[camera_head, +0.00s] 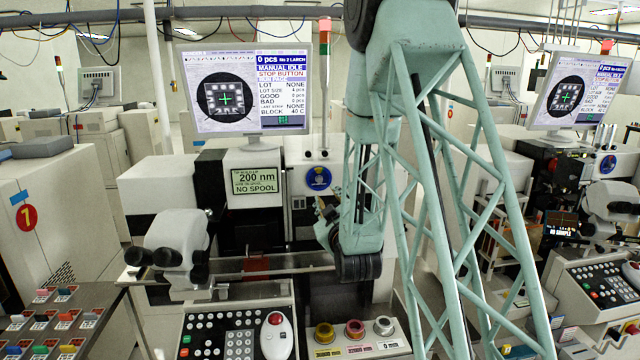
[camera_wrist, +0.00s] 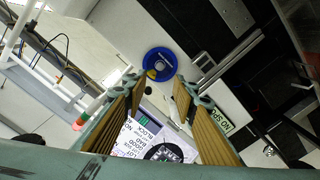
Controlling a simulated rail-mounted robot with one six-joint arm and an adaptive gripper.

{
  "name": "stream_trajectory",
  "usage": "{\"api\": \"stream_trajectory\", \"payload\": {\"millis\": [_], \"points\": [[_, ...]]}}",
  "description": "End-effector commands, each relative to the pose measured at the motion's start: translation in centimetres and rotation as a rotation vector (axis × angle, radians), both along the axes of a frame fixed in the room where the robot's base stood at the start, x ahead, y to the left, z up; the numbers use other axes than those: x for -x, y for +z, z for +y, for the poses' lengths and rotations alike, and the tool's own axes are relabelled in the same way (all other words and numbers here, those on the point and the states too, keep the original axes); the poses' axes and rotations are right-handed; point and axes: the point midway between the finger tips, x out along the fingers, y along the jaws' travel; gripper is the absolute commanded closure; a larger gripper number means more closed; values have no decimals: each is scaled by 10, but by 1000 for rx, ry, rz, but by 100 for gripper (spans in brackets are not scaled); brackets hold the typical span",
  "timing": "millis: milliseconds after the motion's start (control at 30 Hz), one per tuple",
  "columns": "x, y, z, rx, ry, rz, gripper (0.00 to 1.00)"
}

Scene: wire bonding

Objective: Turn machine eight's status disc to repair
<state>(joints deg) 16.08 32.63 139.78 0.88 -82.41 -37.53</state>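A round blue status disc (camera_head: 318,178) with a small yellow mark sits on the pale front of the middle machine, right of the small "NO SPOOL" display. In the wrist view the disc (camera_wrist: 160,63) lies beyond the fingertips, roughly in line with the gap. My gripper (camera_wrist: 160,88) is open, with tan ridged pads on both fingers and nothing between them. In the head view my gripper (camera_head: 325,212) is small and partly hidden by my arm, just below the disc. I cannot read the disc's setting or see a number eight.
A monitor (camera_head: 232,88) stands above the "NO SPOOL" display (camera_head: 256,180). A microscope (camera_head: 175,250) is at left, and a keypad with a red-topped trackball (camera_head: 277,336) below. The left machine bears a red 7 (camera_head: 26,217). Another blue disc (camera_head: 608,164) is on the right machine.

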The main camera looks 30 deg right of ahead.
Motion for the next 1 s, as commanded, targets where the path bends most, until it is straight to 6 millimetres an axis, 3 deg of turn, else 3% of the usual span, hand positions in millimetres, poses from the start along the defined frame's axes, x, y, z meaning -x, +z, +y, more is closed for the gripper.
{"api": "stream_trajectory", "payload": {"millis": [367,1000], "points": [[-24,1,-7,0,0,-1,74],[-103,1,-31,0,0,-1,74]]}}
